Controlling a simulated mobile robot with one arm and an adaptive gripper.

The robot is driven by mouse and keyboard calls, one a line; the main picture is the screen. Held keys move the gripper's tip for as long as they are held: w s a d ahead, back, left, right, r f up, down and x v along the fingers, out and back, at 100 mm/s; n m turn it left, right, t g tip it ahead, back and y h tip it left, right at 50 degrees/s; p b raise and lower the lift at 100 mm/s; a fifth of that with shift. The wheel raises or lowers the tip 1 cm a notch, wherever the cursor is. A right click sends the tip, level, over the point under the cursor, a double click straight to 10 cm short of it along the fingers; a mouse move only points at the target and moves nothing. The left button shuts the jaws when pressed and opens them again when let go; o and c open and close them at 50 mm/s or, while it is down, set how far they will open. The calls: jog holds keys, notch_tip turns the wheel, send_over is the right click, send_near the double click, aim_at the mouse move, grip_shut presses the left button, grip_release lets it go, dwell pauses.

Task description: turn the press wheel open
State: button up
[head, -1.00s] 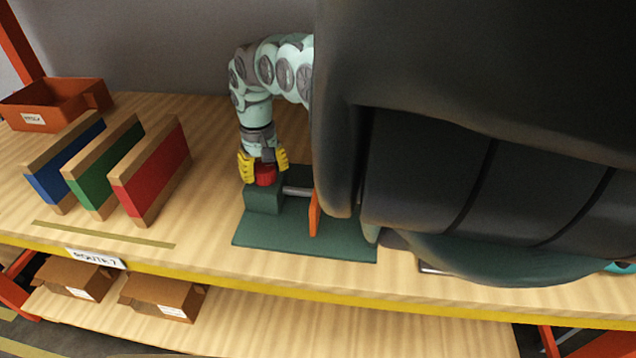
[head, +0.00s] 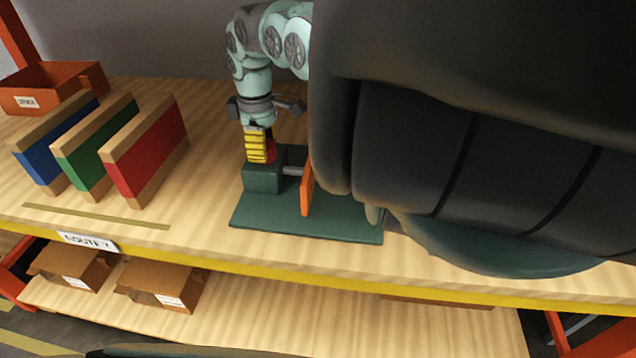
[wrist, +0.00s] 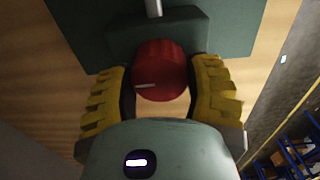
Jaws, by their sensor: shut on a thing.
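The press wheel is a red ribbed knob (wrist: 160,70) with a pale mark on its face, in the middle of the wrist view. It also shows partly in the head view (head: 270,151), behind a yellow finger. It sits at the end of a dark green block on the green press base (head: 300,219). My gripper (wrist: 160,80) is shut on the wheel, one yellow finger on each side. In the head view my gripper (head: 259,148) comes down on it from above. An orange plate (head: 307,190) stands upright on the base, joined to the block by a grey rod (head: 292,171).
Blue (head: 40,172), green (head: 90,165) and red (head: 135,170) panels with wooden edges stand to the left. An orange bin (head: 40,92) is at the back left. Brown boxes (head: 160,285) lie on the lower shelf. My own dark body hides the right side.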

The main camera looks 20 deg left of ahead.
jog(key=shift+w+d+n+b, duration=0.15)
jog(key=shift+n+b, duration=0.1)
jog(key=shift+n, duration=0.25)
jog(key=shift+s+d+n+b, duration=0.1)
jog(key=shift+n+b, duration=0.1)
jog(key=shift+n, duration=0.3)
jog(key=o, duration=1)
jog(key=shift+f, duration=0.15)
jog(key=shift+o, duration=1.1)
jog(key=shift+w, duration=0.1)
notch_tip(320, 180, up, 12)
jog(key=shift+s+a, duration=0.1)
jog(key=shift+s, duration=0.1)
